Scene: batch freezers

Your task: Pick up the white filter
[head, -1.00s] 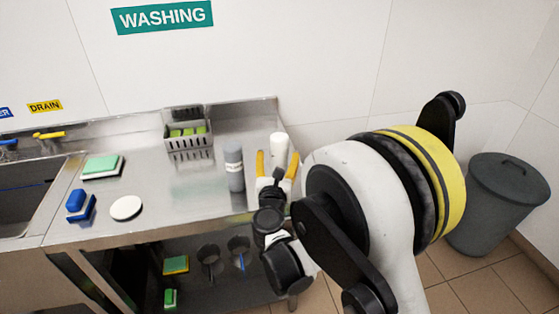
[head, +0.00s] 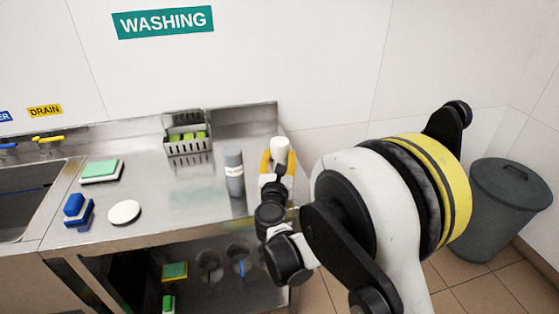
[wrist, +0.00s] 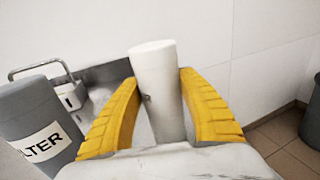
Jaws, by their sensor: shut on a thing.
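The white filter (head: 280,149) is an upright white cylinder at the right end of the steel counter. In the wrist view the white filter (wrist: 158,85) stands between the two yellow fingers. My gripper (head: 278,165) is shut on it, with a finger on each side. The wrist view also shows my gripper (wrist: 158,105). The filter's lower part is hidden behind the gripper, and I cannot tell whether it still touches the counter.
A grey filter bottle (head: 234,172) with a label stands close on the left. A grey basket (head: 188,146) with green items is at the back. A white disc (head: 124,212), a green-topped sponge (head: 102,170) and a blue brush (head: 77,209) lie further left. A bin (head: 497,210) stands right.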

